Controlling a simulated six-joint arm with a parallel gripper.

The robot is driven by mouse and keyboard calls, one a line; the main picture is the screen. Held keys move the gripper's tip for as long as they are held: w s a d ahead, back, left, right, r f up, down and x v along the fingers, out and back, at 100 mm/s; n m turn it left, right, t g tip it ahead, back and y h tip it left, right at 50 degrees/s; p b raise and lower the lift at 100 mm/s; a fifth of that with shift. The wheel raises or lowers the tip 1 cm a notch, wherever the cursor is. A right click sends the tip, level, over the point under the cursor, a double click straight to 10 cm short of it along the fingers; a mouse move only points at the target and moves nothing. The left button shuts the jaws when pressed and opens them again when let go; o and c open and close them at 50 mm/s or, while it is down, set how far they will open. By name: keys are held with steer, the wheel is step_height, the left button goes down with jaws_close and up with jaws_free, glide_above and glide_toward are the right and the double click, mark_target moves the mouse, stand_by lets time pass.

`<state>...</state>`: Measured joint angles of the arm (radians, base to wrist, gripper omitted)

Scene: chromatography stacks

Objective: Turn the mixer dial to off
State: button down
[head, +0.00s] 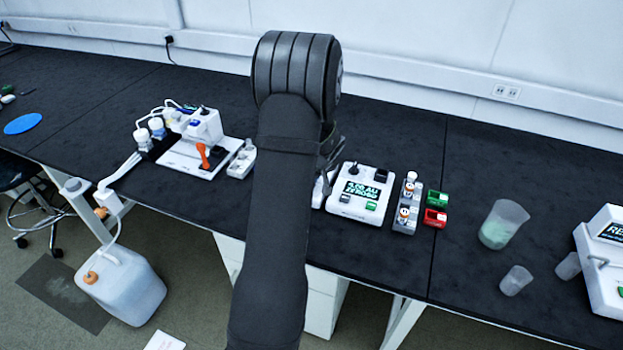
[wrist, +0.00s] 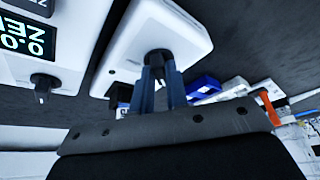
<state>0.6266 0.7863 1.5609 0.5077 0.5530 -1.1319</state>
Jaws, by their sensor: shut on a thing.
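The mixer looks to be the white box (wrist: 168,28) filling the top middle of the wrist view. Its dark dial (wrist: 157,56) sits between my fingertips and is mostly hidden by them. My gripper (wrist: 161,74) has its two blue-grey fingers shut on the dial from above. The dial's pointer and any marks around it cannot be read. In the head view my own arm covers the gripper and most of this box; only a white sliver (head: 319,192) shows at the arm's right edge.
Beside the mixer stands a white display unit (head: 345,207) with a black knob (wrist: 44,82). A vial rack (head: 404,225) and green and red blocks lie right of it. A white apparatus with an orange handle (head: 203,155) stands left. Beakers (head: 503,224) stand farther right.

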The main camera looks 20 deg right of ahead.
steer(key=c, duration=1.4)
jaws_free()
steer(key=shift+c, duration=0.2)
steer(key=v, duration=1.7)
steer(key=shift+s+r, duration=0.15)
steer(key=x, duration=1.7)
steer(key=shift+f, duration=0.2)
steer(key=shift+r, duration=0.15)
